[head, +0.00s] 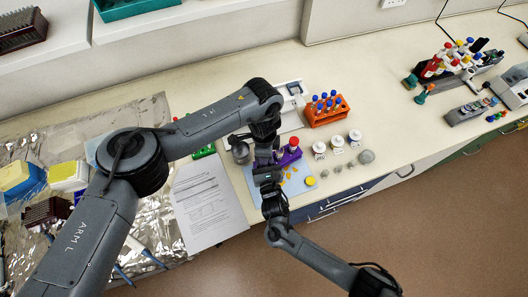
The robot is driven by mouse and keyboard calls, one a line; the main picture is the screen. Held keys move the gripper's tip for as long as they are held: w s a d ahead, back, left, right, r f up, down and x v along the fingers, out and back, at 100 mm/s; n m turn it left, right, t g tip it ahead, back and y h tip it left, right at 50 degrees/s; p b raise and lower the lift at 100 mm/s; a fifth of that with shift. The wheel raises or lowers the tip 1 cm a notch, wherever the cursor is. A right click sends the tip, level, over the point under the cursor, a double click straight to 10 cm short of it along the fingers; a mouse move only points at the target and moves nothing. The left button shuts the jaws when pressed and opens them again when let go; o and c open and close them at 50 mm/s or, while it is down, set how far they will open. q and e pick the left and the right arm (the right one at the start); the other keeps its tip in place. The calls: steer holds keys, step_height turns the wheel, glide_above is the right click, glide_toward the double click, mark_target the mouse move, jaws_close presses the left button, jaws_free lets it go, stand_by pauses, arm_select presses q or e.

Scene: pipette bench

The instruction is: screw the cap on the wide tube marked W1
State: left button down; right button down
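My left gripper (265,151) points down beside a purple rack (288,157), at the middle of the bench. My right gripper (265,165) reaches in from the lower right and meets the same spot. The two grippers overlap in the picture, and their fingers are too small and hidden to read. A red cap (294,141) shows at the purple rack. A yellow round cap (310,181) lies on a light blue mat (299,187), with several small yellow pieces near it. I cannot make out the W1 mark or tell which tube bears it.
An orange rack (326,115) of blue-capped tubes stands behind. White lidded jars (337,143) and grey lumps (366,156) stand to the right. A printed sheet (207,205) and crumpled foil (150,225) lie left. The bench's front edge is close to the mat.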

arm_select(q)
steer(key=shift+w+a, duration=0.1)
stand_by(0.5)
steer(key=c, duration=0.8)
jaws_free()
steer(key=shift+r, duration=0.15)
steer(key=shift+r, duration=2.15)
steer(key=shift+d, duration=0.2)
